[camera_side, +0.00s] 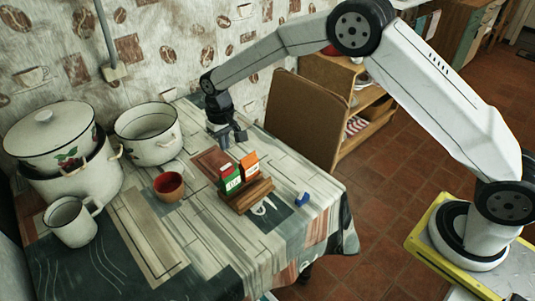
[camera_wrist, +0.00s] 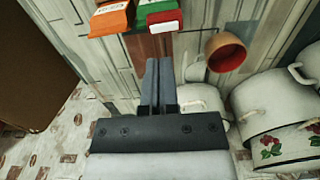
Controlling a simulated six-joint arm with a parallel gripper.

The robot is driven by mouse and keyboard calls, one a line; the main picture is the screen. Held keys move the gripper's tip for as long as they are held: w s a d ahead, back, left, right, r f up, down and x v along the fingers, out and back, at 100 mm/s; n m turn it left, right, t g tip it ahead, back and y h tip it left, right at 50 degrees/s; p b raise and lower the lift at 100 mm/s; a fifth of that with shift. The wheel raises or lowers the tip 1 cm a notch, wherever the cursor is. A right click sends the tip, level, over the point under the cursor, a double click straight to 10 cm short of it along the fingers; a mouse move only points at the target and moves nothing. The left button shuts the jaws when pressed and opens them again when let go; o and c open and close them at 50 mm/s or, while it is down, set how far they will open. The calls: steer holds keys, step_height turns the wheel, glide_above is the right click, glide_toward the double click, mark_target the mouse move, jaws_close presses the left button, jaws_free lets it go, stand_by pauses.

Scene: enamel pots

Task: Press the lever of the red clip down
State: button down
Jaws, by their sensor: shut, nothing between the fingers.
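I cannot make out a red clip or its lever for certain. In the wrist view this red part (camera_wrist: 164,18) with a white mark shows at the top edge. My gripper (camera_side: 232,139) is above the far part of the table, behind and apart from the cartons. In the wrist view the fingers of my gripper (camera_wrist: 159,64) are together and hold nothing.
An orange carton (camera_side: 250,164) stands beside the green one on a wooden holder (camera_side: 246,197). A brown cup (camera_side: 168,187), a white pot (camera_side: 148,136), a lidded pot (camera_side: 50,142) and a white mug (camera_side: 72,222) stand left. A small blue object (camera_side: 302,198) lies right.

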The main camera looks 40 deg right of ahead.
steer(key=shift+r, duration=1.05)
steer(key=shift+s+d, duration=0.1)
steer(key=s+d+r+t, duration=0.1)
steer(key=s+d, duration=0.3)
steer(key=s, duration=0.5)
steer(key=s+d+r, duration=0.2)
steer(key=s+d, duration=0.2)
steer(key=s, duration=0.4)
steer(key=s+d+r+t, duration=0.1)
steer(key=s+d, duration=0.4)
steer(key=s, duration=0.4)
steer(key=shift+s+r+t, duration=0.25)
steer(key=shift+s+t, duration=0.05)
steer(key=c, duration=1.3)
jaws_free()
